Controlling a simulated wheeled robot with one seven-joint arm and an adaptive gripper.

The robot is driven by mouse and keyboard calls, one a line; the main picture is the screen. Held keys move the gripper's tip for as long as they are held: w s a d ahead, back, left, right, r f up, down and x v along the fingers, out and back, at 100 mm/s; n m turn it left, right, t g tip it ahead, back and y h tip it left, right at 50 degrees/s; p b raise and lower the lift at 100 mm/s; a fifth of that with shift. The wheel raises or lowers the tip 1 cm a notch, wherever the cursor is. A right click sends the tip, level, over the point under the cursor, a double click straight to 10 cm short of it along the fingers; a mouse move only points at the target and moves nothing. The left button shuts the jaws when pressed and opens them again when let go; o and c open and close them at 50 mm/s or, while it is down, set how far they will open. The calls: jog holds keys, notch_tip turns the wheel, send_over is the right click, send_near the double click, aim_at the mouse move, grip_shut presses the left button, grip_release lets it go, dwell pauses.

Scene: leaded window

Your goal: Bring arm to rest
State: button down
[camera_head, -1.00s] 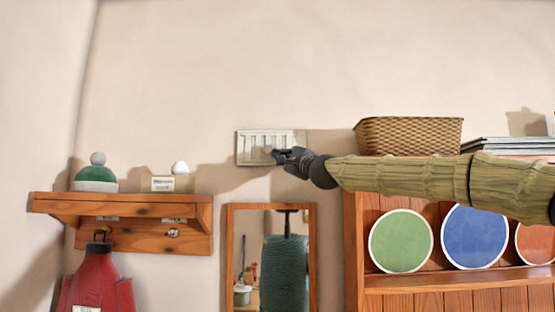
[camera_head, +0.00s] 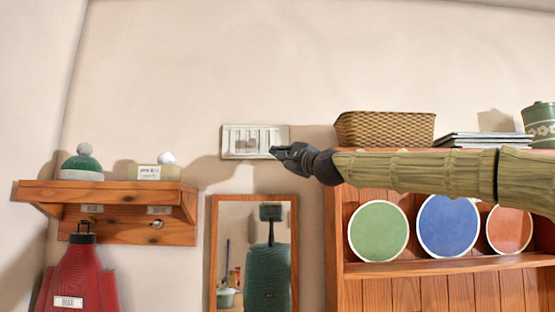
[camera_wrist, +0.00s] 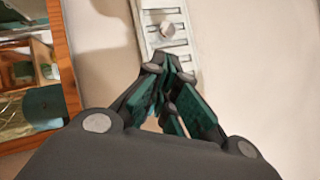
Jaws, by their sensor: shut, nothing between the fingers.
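My gripper (camera_head: 276,150) is at the end of my outstretched arm, which comes in from the right in the head view. Its fingers are shut with nothing between them. The fingertips are in front of the lower right part of a white slatted wall panel (camera_head: 238,142). In the wrist view the closed green-padded fingers (camera_wrist: 160,72) point at the panel (camera_wrist: 184,40), which has a round knob (camera_wrist: 168,29). I cannot tell whether the tips touch the panel.
A wooden shelf (camera_head: 120,188) with hats and a red garment (camera_head: 80,275) are at left. A framed mirror (camera_head: 211,255) hangs below the panel. A wooden rack (camera_head: 335,240) with coloured plates stands below my arm, with a wicker basket (camera_head: 385,128) on top. The wall above is clear.

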jog(key=shift+s+d, duration=0.25)
jog(key=shift+s, duration=0.05)
jog(key=shift+d, duration=0.1)
